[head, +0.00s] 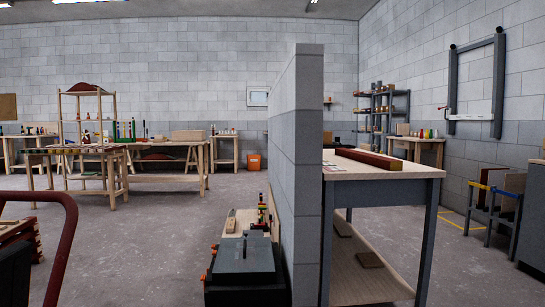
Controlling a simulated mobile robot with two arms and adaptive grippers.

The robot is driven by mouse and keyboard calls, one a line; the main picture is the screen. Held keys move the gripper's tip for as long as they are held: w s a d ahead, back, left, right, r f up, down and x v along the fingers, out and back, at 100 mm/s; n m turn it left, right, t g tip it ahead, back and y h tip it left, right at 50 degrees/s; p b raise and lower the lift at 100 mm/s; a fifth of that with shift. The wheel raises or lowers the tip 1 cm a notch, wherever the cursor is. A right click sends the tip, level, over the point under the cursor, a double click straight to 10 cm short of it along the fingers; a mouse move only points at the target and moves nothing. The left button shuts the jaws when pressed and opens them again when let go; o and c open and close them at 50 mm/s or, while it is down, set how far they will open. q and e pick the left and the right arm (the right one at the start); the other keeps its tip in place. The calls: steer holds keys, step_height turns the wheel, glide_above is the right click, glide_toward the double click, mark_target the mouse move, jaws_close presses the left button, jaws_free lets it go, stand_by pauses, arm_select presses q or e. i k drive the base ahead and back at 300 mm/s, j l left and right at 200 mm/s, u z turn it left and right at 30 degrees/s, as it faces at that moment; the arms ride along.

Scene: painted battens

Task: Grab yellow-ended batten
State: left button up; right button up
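A long dark red batten (368,158) lies on the pale top of the grey-legged workbench (425,172) right of the partition wall. Its near end looks lighter, perhaps yellowish, but is too small to tell for sure. Several thin upright pieces, some green, stand at the far left tables (132,130); their end colours are too small to read. Neither of my grippers is in view.
A block partition wall (308,150) separates the workbench from the open floor (150,235) at left. A black box (245,258) stands at the partition's foot. A red tubular handle (68,230) is near left. A rack with a yellow-and-blue rail (490,187) stands at right.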

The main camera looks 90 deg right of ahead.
mark_target(390, 165)
steer(key=z, duration=2.1)
steer(key=j+z, duration=0.25)
steer(key=z, duration=0.25)
steer(key=j+z, duration=0.25)
steer(key=z, duration=0.2)
steer(key=j+z, duration=0.25)
steer(key=z, duration=0.25)
